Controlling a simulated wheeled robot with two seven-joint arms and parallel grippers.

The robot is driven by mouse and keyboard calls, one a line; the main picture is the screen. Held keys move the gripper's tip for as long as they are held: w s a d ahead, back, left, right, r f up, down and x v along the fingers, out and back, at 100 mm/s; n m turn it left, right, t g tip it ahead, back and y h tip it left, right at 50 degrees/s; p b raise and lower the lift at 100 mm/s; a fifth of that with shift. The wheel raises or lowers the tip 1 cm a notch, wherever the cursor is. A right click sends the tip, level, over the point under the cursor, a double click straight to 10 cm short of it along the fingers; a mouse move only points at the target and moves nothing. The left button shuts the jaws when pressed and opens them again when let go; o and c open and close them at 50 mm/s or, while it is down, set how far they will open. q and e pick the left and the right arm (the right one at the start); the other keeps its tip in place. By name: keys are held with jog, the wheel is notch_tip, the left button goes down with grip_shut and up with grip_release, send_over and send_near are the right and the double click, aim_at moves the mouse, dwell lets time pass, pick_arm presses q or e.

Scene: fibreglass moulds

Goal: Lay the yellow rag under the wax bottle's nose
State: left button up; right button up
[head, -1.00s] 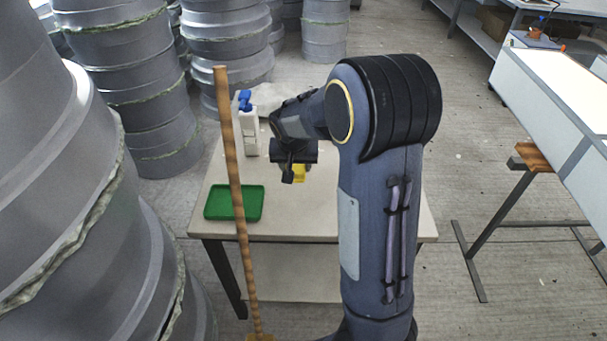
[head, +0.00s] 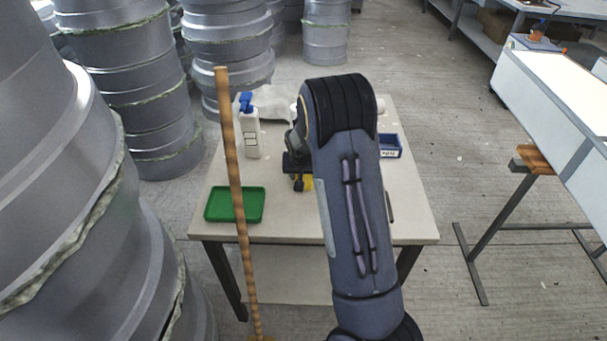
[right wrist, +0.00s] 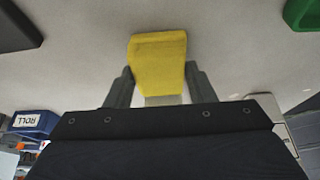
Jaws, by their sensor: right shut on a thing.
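The yellow rag (head: 308,183) is in my right gripper (head: 301,183), over the middle of the small table. In the right wrist view the rag (right wrist: 158,62) sits between the two fingers of my right gripper (right wrist: 158,85), which are shut on it. The wax bottle (head: 251,137) is white with a blue spray head and stands upright on the table, behind and left of the gripper. Which way its nose points is hard to tell. The gap between rag and table cannot be judged exactly. My left gripper is not in view.
A green tray (head: 234,218) lies at the table's front left. A blue bin (head: 390,152) stands at the right, partly behind my arm. A pale cloth-like heap (head: 272,104) lies behind the bottle. A tall wooden pole (head: 235,170) stands before the table (head: 285,226).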

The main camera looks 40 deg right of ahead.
jog(key=shift+f, duration=0.15)
jog(key=o, duration=1)
jog(key=shift+c, duration=0.2)
jog(key=shift+a+r, duration=0.1)
jog(key=shift+r, duration=0.4)
jog(key=v, duration=1.1)
jog(key=s+a+r+n+t+y, duration=0.1)
jog(key=s+a+r+n+y, duration=0.2)
jog(key=s+a, duration=0.7)
jog(key=s+a+r+n+t+y, duration=0.1)
jog(key=s+a+r+n+y, duration=0.2)
jog(key=s+a, duration=0.8)
jog(key=s+r, duration=0.1)
jog(key=s, duration=0.4)
jog(key=shift+y+p, duration=0.3)
jog(key=shift+p, duration=0.05)
